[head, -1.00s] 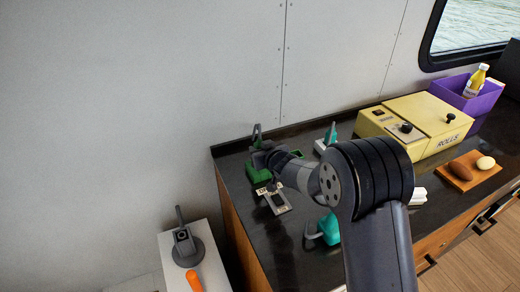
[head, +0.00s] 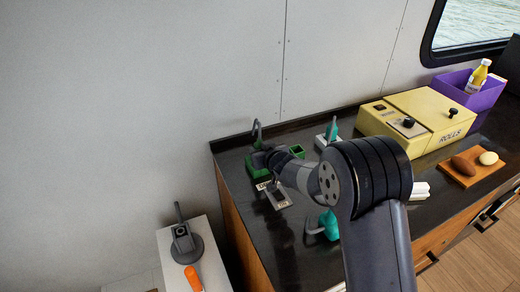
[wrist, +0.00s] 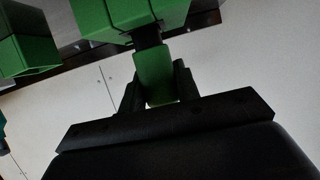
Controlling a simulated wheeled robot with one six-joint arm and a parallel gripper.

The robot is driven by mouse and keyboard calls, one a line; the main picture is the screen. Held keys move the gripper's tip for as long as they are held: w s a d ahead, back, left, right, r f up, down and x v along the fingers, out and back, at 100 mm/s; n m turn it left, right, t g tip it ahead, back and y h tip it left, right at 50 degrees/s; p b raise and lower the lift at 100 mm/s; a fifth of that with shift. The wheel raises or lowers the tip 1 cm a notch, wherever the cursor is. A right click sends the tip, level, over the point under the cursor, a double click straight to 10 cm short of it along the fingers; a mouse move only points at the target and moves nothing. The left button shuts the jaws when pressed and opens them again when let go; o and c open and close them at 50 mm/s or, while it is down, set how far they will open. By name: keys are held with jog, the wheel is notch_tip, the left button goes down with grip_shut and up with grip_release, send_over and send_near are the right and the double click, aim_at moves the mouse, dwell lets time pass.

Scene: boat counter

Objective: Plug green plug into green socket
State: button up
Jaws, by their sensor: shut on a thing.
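A green plug (wrist: 155,72) is between the fingers of my gripper (wrist: 158,98) in the wrist view, and the gripper is shut on it. A dark neck at the plug's end meets a larger green block (wrist: 125,14); I cannot tell how far it goes in. A second green block (wrist: 28,56) stands apart at the left. In the head view, a green block (head: 256,166) sits at the counter's far left corner, with a small open-topped green box (head: 297,151) to its right. My wrist hides the fingers and plug there.
A grey plate with labels (head: 277,198) lies in front of the green block. Teal pieces (head: 331,130) (head: 328,227) stand behind and in front of my arm. A yellow rolls box (head: 425,120), a purple bin (head: 475,95) and a wooden board (head: 470,172) are at the right.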

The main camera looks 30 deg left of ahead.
jog(key=shift+f+b, duration=0.6)
jog(key=shift+f, duration=0.2)
jog(key=o, duration=1.1)
jog(key=shift+r, duration=0.1)
jog(key=b+v, duration=0.2)
jog(key=v, duration=0.8)
jog(key=shift+s+d+r, duration=0.15)
jog(key=shift+d+r, duration=0.05)
jog(key=shift+d, duration=0.1)
jog(key=p+x, duration=0.2)
jog(key=x, duration=0.9)
jog(key=shift+s, duration=0.1)
jog(key=shift+r+p, duration=0.25)
jog(key=shift+p, duration=0.05)
jog(key=shift+s+d+f, duration=0.1)
